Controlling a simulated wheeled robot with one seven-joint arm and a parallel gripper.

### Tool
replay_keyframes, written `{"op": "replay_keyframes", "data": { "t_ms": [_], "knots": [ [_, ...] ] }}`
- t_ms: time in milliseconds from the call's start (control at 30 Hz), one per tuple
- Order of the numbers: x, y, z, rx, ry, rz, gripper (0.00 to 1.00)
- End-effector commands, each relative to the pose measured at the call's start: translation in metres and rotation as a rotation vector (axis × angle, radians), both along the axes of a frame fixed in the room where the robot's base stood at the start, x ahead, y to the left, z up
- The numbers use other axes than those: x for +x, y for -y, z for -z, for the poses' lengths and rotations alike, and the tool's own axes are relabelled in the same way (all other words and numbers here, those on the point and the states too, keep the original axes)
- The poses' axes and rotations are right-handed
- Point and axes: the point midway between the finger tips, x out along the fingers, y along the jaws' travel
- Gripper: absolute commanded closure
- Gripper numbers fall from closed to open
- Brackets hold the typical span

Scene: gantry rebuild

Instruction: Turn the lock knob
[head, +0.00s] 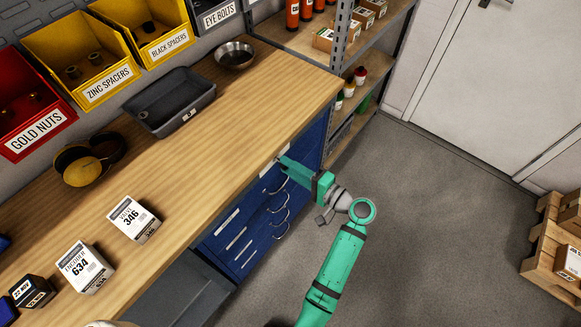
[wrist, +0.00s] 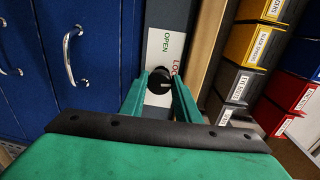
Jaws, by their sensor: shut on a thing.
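The lock knob (wrist: 155,92) is a small black round knob on a white plate (wrist: 154,50) in the wrist view. The plate reads OPEN in green, and red lettering beside it is partly hidden by a finger. In the head view my gripper (head: 284,162) reaches the upper front of the blue drawer cabinet (head: 240,233), under the worktop; the knob is hidden there.
Blue drawers with curved metal handles (wrist: 69,52) are beside the plate. The wooden worktop (head: 215,120) overhangs the cabinet and carries a grey tray (head: 172,103), a bowl (head: 235,55) and boxes. A shelf rack (head: 345,40) stands past the cabinet's end. The floor (head: 440,220) is open to the right.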

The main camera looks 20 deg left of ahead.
Motion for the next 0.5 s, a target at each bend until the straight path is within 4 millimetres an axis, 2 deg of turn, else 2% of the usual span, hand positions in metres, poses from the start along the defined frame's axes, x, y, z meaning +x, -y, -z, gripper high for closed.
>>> {"op": "replay_keyframes", "data": {
  "t_ms": [200,500],
  "knots": [
    [0.0007,0.0017,0.0015,0.034,-0.102,0.004,0.93],
    [0.0005,0.0018,0.0017,0.053,-0.156,0.004,0.93]
  ]
}}
